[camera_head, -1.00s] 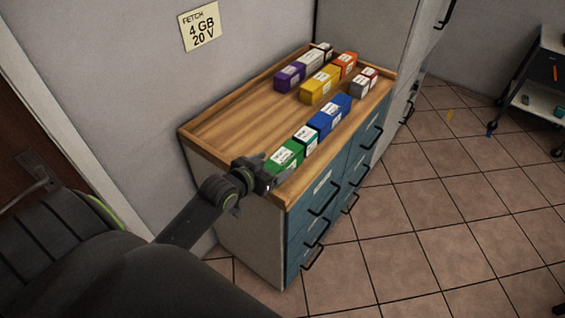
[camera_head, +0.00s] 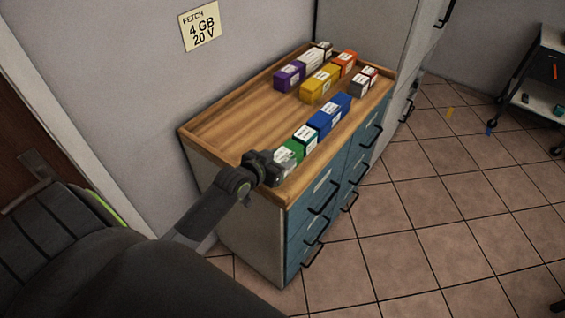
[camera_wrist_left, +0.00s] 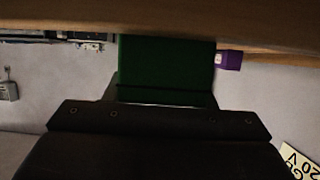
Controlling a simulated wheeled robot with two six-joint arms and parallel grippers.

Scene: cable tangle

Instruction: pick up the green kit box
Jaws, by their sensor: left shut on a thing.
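The green kit box (camera_head: 291,147) sits at the near end of the wooden cabinet top, next to a teal-and-white box (camera_head: 304,137). My left gripper (camera_head: 281,164) is at its near end and covers part of it. In the left wrist view, the green box (camera_wrist_left: 166,65) stands directly ahead, at the dark gripper (camera_wrist_left: 162,98). The gripper is shut on the green box. The box appears to be still at the cabinet top; I cannot tell whether it touches it. My right gripper is not in view.
A blue box (camera_head: 330,116) stands further along the same row. Purple (camera_head: 289,77), yellow (camera_head: 319,87) and orange (camera_head: 346,62) boxes stand toward the back. The cabinet top (camera_head: 232,122) has a raised wooden rim and is bare at left. A note (camera_head: 200,27) hangs on the wall.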

